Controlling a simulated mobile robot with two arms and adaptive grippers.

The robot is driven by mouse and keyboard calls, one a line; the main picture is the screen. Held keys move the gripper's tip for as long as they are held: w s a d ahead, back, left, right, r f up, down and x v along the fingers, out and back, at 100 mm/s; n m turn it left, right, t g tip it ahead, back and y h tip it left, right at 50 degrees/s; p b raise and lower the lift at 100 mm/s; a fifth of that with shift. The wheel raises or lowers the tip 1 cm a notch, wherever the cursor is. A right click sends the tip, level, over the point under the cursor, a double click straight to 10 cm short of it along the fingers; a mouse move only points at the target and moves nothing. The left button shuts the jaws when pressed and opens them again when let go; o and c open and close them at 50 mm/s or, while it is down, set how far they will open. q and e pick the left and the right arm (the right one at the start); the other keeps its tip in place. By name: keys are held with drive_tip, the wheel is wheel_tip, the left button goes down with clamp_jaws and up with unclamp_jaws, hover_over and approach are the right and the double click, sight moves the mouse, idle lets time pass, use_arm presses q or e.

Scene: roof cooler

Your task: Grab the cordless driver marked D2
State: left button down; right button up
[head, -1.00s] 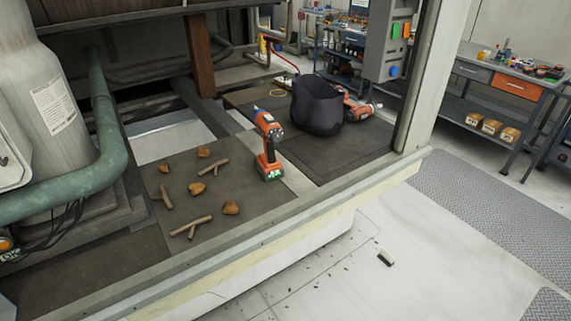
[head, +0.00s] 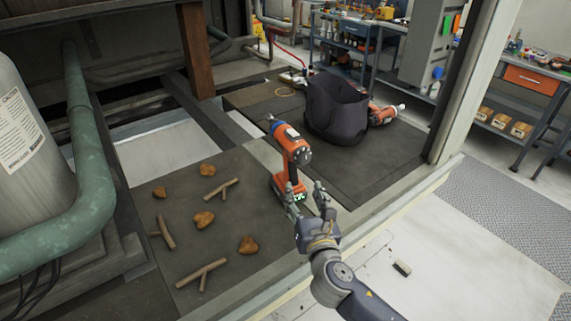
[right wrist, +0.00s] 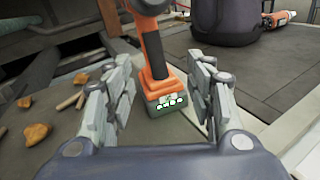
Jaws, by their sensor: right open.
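An orange and grey cordless driver (head: 292,158) stands upright on its battery foot on the dark deck, near the front ledge. No D2 mark is readable; green marks show on its foot. In the right wrist view the driver (right wrist: 153,55) stands between and beyond the open fingers. My right gripper (head: 308,197) is open and empty, just in front of the driver's foot; it also shows in the right wrist view (right wrist: 160,105). A second orange driver (head: 382,114) lies partly hidden behind a black bag (head: 336,108). My left gripper is not in view.
Several brown lumps (head: 203,219) and sticks (head: 202,272) lie on the deck left of the driver. A green pipe (head: 92,190) runs at the left. A pale post (head: 470,90) rises at the right. The ledge drops to the floor in front.

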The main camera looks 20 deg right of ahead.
sight(292, 166)
drive_tip(key=w, duration=0.2)
drive_tip(key=w+n, duration=0.1)
drive_tip(key=w, duration=0.1)
drive_tip(key=w+r+n, duration=0.1)
drive_tip(key=w, duration=0.2)
drive_tip(key=shift+a+r+t+y+p, duration=0.1)
drive_tip(key=shift+a+t+y+p, duration=0.15)
drive_tip(key=shift+t+y+p, duration=0.05)
drive_tip(key=shift+w+d+r, duration=0.1)
drive_tip(key=shift+w, duration=0.25)
drive_tip(key=w, duration=0.4)
drive_tip(key=shift+w+d+p, duration=0.15)
drive_tip(key=shift+w+p, duration=0.15)
drive_tip(key=shift+p, duration=0.1)
drive_tip(key=shift+s, duration=0.1)
drive_tip(key=shift+c, duration=1.1)
clamp_jaws()
drive_tip(key=shift+r, duration=0.2)
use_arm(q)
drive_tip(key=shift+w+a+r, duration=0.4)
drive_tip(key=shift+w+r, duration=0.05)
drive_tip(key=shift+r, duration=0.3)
